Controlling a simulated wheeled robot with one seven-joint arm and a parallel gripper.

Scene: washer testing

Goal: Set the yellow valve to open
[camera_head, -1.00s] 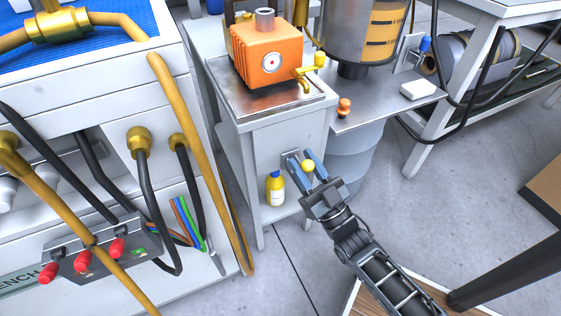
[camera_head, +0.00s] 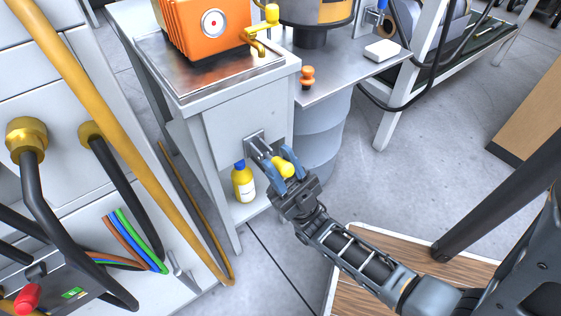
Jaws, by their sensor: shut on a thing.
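A yellow knob (camera_head: 284,168) sits in front of a small grey wall plate (camera_head: 254,142) on the side of a white cabinet. It looks like the yellow valve's handle; its link to the plate is partly hidden by my fingers. My gripper (camera_head: 275,158) has its two blue-grey fingers on either side of the knob and is shut on it. A second yellow handle, a tap (camera_head: 262,38), is on the orange pump above and is apart from my gripper. I cannot tell the valve's setting.
A yellow bottle (camera_head: 243,183) with a blue cap stands just left of my gripper on the low shelf. The orange pump (camera_head: 200,30) sits on the white cabinet (camera_head: 220,125). A grey drum (camera_head: 318,130) is close on the right. Open floor (camera_head: 430,190) lies further right.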

